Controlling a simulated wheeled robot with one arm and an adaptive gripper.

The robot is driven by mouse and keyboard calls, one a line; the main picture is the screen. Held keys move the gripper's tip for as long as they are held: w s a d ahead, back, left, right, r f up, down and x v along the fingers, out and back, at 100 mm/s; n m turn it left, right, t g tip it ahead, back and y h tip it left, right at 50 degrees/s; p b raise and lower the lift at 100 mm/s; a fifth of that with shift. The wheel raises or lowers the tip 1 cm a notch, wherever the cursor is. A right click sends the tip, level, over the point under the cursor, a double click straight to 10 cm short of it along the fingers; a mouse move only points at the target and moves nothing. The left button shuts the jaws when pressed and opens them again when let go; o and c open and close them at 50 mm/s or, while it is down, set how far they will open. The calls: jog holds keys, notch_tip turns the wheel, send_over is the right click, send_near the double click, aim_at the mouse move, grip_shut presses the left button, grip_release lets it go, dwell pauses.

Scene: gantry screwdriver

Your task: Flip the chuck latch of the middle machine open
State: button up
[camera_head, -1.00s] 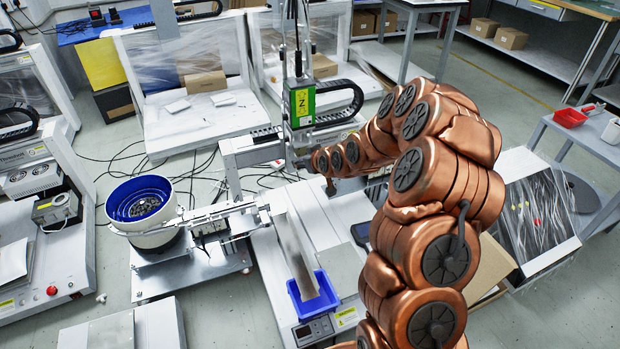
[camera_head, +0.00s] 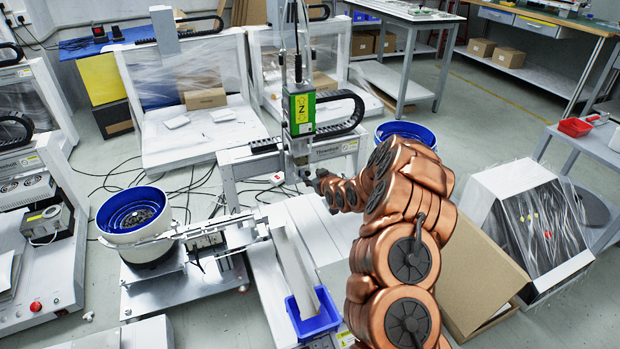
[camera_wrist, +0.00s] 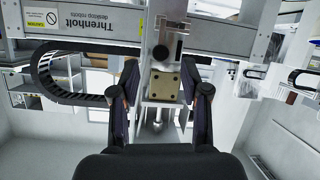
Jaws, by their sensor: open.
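The middle machine is a gantry with a green and black Z-axis head (camera_head: 300,108) on a vertical column. Its crossbeam (camera_wrist: 100,22) carries lettering in the wrist view. My gripper (camera_wrist: 160,75) has its two dark fingers spread, one on each side of a brass plate (camera_wrist: 165,84) and a metal spindle part (camera_wrist: 157,112). A dark round knob (camera_wrist: 160,52) sits between the fingertips. I cannot tell which part is the chuck latch, or whether the fingers touch anything. In the head view my gripper (camera_head: 306,172) is small beside the bottom of the Z-axis head.
A blue-lined bowl feeder (camera_head: 134,212) stands left, joined to a metal track (camera_head: 208,232). A blue bin (camera_head: 312,316) stands in front. Another blue-rimmed bowl (camera_head: 405,131) is behind my arm. A cardboard box (camera_head: 475,275) is at right. A black cable chain (camera_wrist: 62,80) hangs beside the gripper.

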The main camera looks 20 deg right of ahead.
jog(key=shift+w+f, duration=0.4)
jog(key=shift+w, duration=0.05)
jog(key=shift+b+x, duration=0.3)
jog(key=shift+x, duration=0.6)
jog(key=shift+r, duration=0.2)
jog(key=shift+c, duration=0.4)
grip_shut()
